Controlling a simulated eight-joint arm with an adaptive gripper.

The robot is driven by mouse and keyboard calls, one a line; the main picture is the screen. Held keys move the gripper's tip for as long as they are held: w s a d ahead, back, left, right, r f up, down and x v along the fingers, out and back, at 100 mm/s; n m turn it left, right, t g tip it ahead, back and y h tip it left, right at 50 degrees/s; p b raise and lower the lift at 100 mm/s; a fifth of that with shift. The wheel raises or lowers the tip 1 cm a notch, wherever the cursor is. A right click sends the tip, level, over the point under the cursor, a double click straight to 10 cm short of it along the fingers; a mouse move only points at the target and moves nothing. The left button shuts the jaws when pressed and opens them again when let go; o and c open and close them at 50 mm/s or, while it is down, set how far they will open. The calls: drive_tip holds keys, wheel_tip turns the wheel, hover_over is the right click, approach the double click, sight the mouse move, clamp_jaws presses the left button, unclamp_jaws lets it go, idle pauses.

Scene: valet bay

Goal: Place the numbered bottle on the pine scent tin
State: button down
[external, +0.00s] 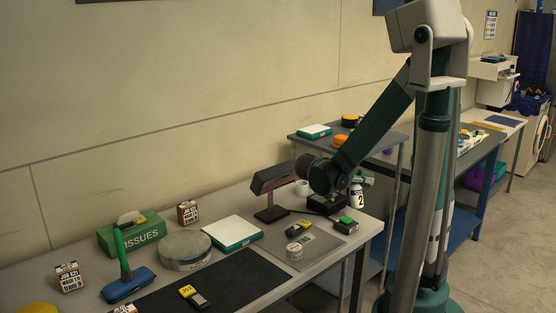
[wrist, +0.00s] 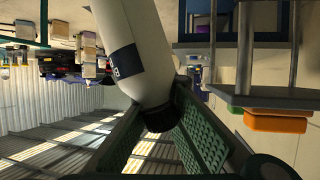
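A white-green box (external: 232,232), tissue box (external: 133,232) and green-handled brush (external: 125,280) stand left. The dark mat (external: 225,285) is mostly bare.

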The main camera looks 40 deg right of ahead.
drive_tip(key=shift+f+b, duration=0.75)
drive_tip(key=shift+f, duration=1.8)
drive_tip(key=shift+d+r, duration=0.1)
drive_tip(key=shift+r, duration=0.05)
drive_tip(key=w+d+r+n+t+p, duration=0.3)
drive_tip(key=r+t, duration=0.1)
drive_tip(key=w+a+r+n+t+y+p, duration=0.1)
drive_tip(key=w+a+r+n+t+p, duration=0.15)
drive_tip(key=w, duration=0.55)
drive_tip(key=w+a+r+n+t+p, duration=0.2)
drive_tip(key=w+a+r+n+t, duration=0.1)
drive_tip(key=w, duration=0.4)
drive_tip(key=w+a+r+n+t+y+p, duration=0.2)
drive_tip(key=w+a+r+n, duration=0.15)
drive_tip(key=w+a, duration=0.35)
drive_tip(key=w+a+r+n+t+y+p, duration=0.25)
drive_tip(key=w+a+r, duration=0.25)
drive_tip(key=w, duration=0.4)
drive_tip(key=w+a+n+t+y+b, duration=0.1)
drive_tip(key=w+a+n+y+b, duration=0.1)
drive_tip(key=a+b, duration=0.4)
drive_tip(key=w+a+r+n+t+y+b, duration=0.1)
drive_tip(key=w+a+n+y+b, duration=0.2)
drive_tip(key=a, duration=0.5)
drive_tip(key=n+y+b, duration=0.1)
drive_tip(key=y+b, duration=0.1)
drive_tip(key=b, duration=0.1)
drive_tip(key=shift+w+t+y, duration=0.25)
drive_tip(key=shift+t+y, duration=0.1)
drive_tip(key=shift+t, duration=0.05)
